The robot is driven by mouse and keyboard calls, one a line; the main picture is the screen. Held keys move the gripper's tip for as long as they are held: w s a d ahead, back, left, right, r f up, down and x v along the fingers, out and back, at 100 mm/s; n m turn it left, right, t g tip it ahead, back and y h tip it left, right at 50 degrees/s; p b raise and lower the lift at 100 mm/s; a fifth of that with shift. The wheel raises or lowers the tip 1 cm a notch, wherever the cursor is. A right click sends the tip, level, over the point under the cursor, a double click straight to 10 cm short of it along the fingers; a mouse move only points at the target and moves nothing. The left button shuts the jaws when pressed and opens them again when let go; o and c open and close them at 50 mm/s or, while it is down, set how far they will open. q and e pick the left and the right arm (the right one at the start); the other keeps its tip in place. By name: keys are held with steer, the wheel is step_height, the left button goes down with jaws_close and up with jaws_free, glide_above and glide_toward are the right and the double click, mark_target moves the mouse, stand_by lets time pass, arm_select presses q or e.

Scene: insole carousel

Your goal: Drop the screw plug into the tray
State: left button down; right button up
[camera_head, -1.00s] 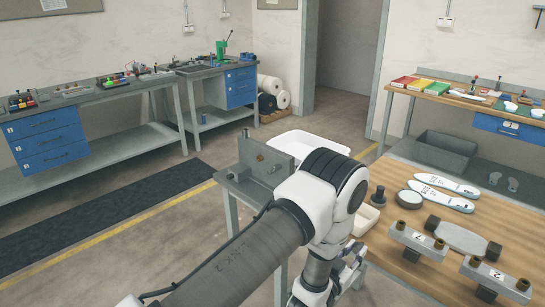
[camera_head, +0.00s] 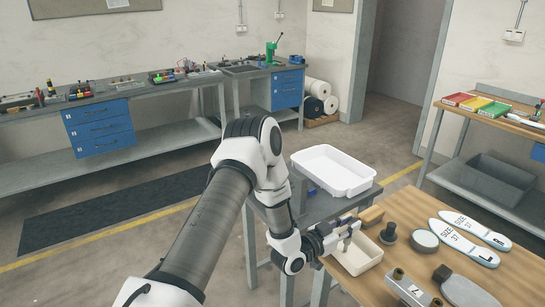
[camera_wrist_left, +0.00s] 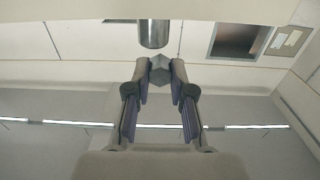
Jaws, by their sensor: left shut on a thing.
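My left gripper (camera_head: 346,228) is above the back part of a small cream tray (camera_head: 359,267) at the wooden table's left edge. It is shut on a small grey metal piece, which I take to be the screw plug. In the left wrist view, a faceted grey plug (camera_wrist_left: 160,72) sits between the fingertips. A shiny cylinder (camera_wrist_left: 153,34) shows just beyond it; I cannot tell whether they are one piece. A larger white tray (camera_head: 340,188) stands behind, on a grey stand. My right gripper is not in view.
On the wooden table, a dark knobbed piece (camera_head: 388,234), a round dark disc (camera_head: 424,240), insoles (camera_head: 465,242) and a metal block (camera_head: 408,288) lie right of the small tray. A brown block (camera_head: 371,216) is close to the gripper. Open floor lies left.

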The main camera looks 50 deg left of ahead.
arm_select(q)
steer(key=shift+f, duration=0.4)
steer(key=shift+s+r, duration=0.15)
steer(key=c, duration=0.9)
jaws_free()
steer(key=s, duration=0.8)
steer(key=s+a, duration=0.1)
steer(key=s, duration=0.2)
steer(key=shift+s, duration=0.4)
